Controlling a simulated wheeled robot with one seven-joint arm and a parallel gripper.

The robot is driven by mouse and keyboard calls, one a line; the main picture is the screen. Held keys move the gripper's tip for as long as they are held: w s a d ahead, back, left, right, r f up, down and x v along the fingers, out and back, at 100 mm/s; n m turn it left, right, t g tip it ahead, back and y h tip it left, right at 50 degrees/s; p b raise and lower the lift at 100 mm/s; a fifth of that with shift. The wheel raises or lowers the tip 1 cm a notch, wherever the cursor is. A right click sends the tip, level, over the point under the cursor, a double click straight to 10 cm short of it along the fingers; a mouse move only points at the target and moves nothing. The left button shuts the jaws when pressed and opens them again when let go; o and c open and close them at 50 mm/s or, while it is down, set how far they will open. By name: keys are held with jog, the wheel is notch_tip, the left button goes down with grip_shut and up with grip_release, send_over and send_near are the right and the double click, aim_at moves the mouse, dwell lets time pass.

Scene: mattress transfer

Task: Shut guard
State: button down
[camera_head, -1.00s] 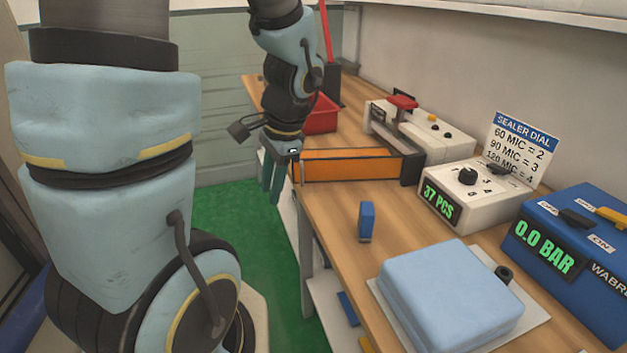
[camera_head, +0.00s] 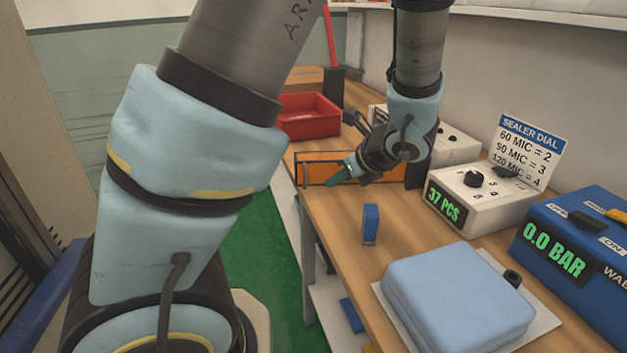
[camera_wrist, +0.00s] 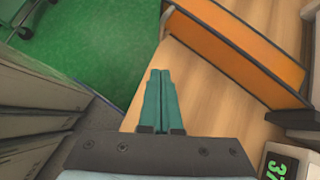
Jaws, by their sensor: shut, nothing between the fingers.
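The guard (camera_head: 312,170) is an orange panel in a dark frame, standing upright across the bench beside the sealer. My arm hides part of it in the head view. It also shows in the wrist view (camera_wrist: 238,52), at upper right. My gripper (camera_head: 333,181) is in front of the guard in the head view, over the bench, fingers pointing left. In the wrist view its green fingers (camera_wrist: 160,74) are together and empty, with a gap to the orange panel. The sealer (camera_head: 455,145) is partly hidden behind my arm.
A red tray (camera_head: 312,122) stands behind the guard. A small blue block (camera_head: 370,224) stands upright on the bench. A white dial box (camera_head: 470,200), a blue machine (camera_head: 590,245) and a light blue pad (camera_head: 455,295) fill the right side. Green floor (camera_head: 245,250) lies left.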

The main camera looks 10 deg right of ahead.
aim_at(306, 184)
jog(key=x, duration=0.5)
jog(key=shift+w+a+f, duration=0.2)
jog(key=shift+f, duration=0.1)
jog(key=w, duration=0.1)
jog(key=w+a, duration=0.1)
jog(key=shift+w+a+p, duration=0.3)
jog(key=shift+w, duration=0.1)
jog(key=shift+w+a+f, duration=0.1)
jog(key=shift+w+a, duration=0.1)
jog(key=shift+w, duration=0.2)
